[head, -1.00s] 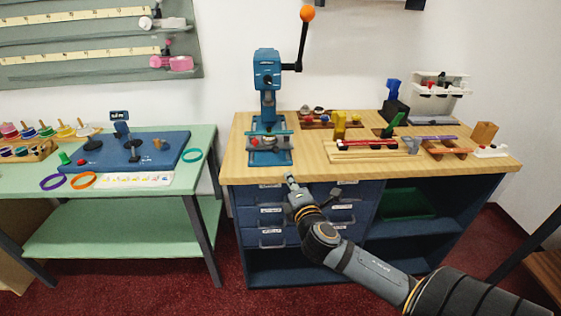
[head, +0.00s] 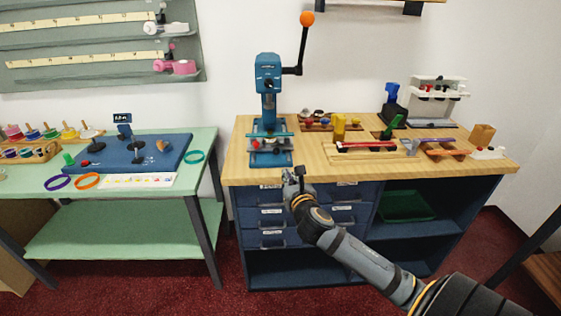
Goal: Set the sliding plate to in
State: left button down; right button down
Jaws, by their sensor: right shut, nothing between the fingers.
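The blue press (head: 268,75) stands at the back left of the wooden workbench, with its orange-knobbed lever raised to the right. On its base sits what looks like the sliding plate (head: 269,145), a small grey plate with a red part at its left; its exact position is too small to tell. My right gripper (head: 293,173) is shut and empty. My left gripper is not in view.
The workbench (head: 235,168) holds wooden racks with coloured parts, a blue stand (head: 393,105) and a white rack (head: 437,90) on the right. Drawers (head: 270,222) lie under its front edge. A green table (head: 120,240) stands left, across a gap.

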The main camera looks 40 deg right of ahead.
jog(key=x, duration=0.5)
jog(key=r+x, duration=0.1)
jog(key=x, duration=0.2)
jog(key=shift+w+d, duration=0.15)
jog(key=shift+w, duration=0.2)
jog(key=shift+r, duration=0.1)
